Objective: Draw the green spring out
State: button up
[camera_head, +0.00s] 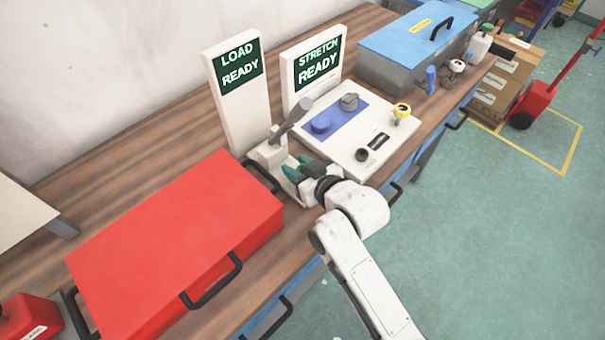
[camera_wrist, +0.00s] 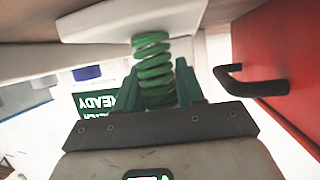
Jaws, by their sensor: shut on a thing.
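The green spring (camera_wrist: 152,62) stands between the two green fingers of my gripper (camera_wrist: 158,88) in the wrist view. Its coils are gripped at the end nearer my palm. Its other end meets the underside of a white part (camera_wrist: 130,18), and I cannot tell whether it is hooked there. In the head view my gripper (camera_head: 301,168) is beside the white load post (camera_head: 270,152) with its grey lever (camera_head: 292,120). I cannot make out the spring apart from the green fingers there.
A red toolbox (camera_head: 170,240) with black handles sits close to the left of my gripper. A white panel (camera_head: 345,150) with knobs lies to the right. Behind stand the LOAD READY sign (camera_head: 240,105) and the STRETCH READY sign (camera_head: 315,75). A blue-lidded box (camera_head: 410,60) is farther right.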

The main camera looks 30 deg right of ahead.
jog(key=c, duration=0.4)
jog(key=shift+r, duration=0.1)
jog(key=shift+r+p, duration=0.35)
jog(key=shift+p, duration=0.05)
jog(key=shift+r+p, duration=0.3)
jog(key=shift+r, duration=0.05)
jog(key=shift+r+p, duration=1.7)
jog(key=shift+r, duration=0.15)
jog(key=shift+r+p, duration=1.35)
jog(key=shift+r, duration=0.65)
